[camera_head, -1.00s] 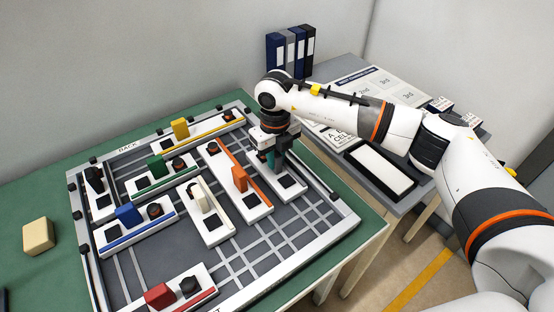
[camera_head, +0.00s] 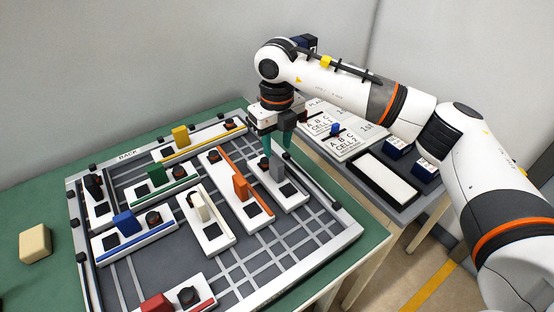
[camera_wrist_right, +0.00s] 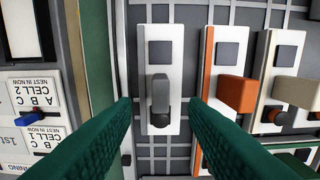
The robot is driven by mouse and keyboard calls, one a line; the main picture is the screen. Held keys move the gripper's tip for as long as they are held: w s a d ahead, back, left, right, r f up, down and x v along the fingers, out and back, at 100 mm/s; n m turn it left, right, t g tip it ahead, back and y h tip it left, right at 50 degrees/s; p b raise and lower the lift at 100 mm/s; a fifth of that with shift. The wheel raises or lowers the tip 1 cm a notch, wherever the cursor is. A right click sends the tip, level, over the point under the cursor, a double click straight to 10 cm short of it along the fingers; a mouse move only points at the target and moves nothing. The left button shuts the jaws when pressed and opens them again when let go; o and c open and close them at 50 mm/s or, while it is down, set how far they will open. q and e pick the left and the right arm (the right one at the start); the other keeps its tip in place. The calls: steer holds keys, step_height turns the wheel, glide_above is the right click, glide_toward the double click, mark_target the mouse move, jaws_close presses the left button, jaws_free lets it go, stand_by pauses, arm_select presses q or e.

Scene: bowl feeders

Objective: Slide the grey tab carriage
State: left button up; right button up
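The grey tab carriage is a white block (camera_head: 298,196) with an upright grey tab (camera_head: 277,172) and a dark square pad, on the right side of the gridded rack. In the right wrist view the carriage (camera_wrist_right: 152,48) lies centred, its grey tab (camera_wrist_right: 160,93) between and below the fingers. My right gripper (camera_head: 278,147) has teal fingers, spread apart and empty, above the grey tab. In the right wrist view the open fingers (camera_wrist_right: 159,103) show a gap on each side of the tab. My left gripper is not in view.
The orange-tab carriage (camera_head: 222,167) lies just left of the grey one, with the cream-tab carriage (camera_head: 211,233) beyond. Several other coloured carriages fill the rack (camera_head: 335,240). Open grid lies at the front right. A side table holds a sign (camera_head: 335,135) and a black-rimmed white tray (camera_head: 379,182).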

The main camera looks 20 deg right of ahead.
step_height(320, 180, up, 4)
steer(key=shift+r, duration=0.2)
stand_by(0.3)
